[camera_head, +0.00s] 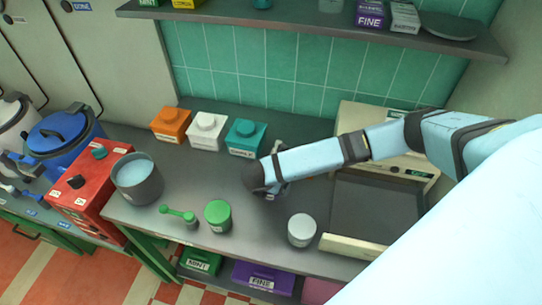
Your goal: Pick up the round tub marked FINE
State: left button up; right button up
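Two round tubs stand near the front edge of the grey counter (178,228). One is a green-lidded tub (218,215); the other is a tub with a pale grey lid (301,231), further right. Each has a small label on its front, too small to read, so I cannot tell which is marked FINE. My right arm reaches in from the right, and my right gripper (278,184) is over the middle of the counter, behind both tubs and apart from them. Its fingers are mostly hidden by the wrist. My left gripper is out of view.
A grey pot (137,180) and green scoop (180,215) are left of the tubs. A purple FINE box (262,278) sits below.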

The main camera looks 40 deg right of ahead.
jog(key=shift+x, duration=0.8)
jog(key=c, duration=0.9)
jog(key=shift+r, duration=0.1)
jog(key=shift+r, duration=0.1)
